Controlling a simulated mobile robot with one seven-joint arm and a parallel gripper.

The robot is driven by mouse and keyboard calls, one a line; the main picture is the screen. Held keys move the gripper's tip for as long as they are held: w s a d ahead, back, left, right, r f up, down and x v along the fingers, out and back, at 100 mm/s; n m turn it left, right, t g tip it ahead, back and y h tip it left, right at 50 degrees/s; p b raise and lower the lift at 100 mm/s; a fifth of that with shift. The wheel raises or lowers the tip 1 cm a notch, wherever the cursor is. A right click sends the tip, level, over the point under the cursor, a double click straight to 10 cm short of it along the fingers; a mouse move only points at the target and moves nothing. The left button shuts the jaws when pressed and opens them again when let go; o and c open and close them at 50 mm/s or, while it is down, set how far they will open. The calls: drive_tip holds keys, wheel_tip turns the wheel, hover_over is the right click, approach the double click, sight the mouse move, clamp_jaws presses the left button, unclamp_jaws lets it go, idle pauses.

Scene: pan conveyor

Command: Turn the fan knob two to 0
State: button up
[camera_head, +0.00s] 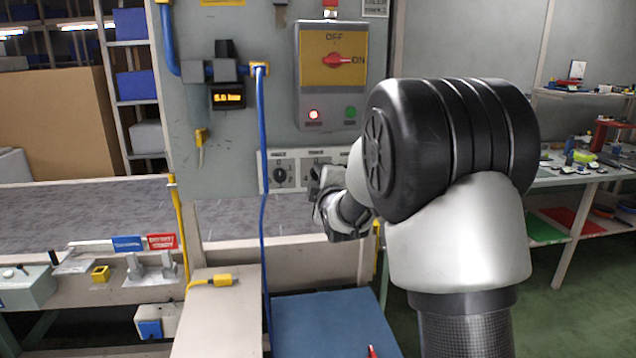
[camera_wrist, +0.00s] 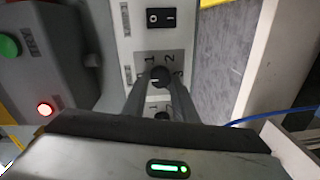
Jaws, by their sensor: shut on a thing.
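Fan knob two is a dark round knob (camera_wrist: 159,75) on a grey plate with numbers printed around it in the wrist view. My gripper (camera_wrist: 161,84) has its two dark fingers around this knob, shut on it. In the head view my gripper (camera_head: 318,185) reaches the white switch panel (camera_head: 262,160) from the front right, and hides most of this knob. The knob's exact setting is hard to read.
Another dark knob (camera_head: 280,175) sits left on the panel. A black rocker switch (camera_wrist: 160,18) lies on its other side. Above is a grey box (camera_head: 312,95) with a red rotary switch (camera_head: 338,61).

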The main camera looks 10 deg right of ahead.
idle(0.3)
drive_tip(key=o, duration=1)
drive_tip(key=shift+o, duration=0.2)
drive_tip(key=shift+s, duration=0.1)
drive_tip(key=s+r, duration=0.1)
drive_tip(key=s, duration=1.6)
drive_tip(key=shift+d, duration=0.25)
drive_tip(key=shift+s, duration=0.1)
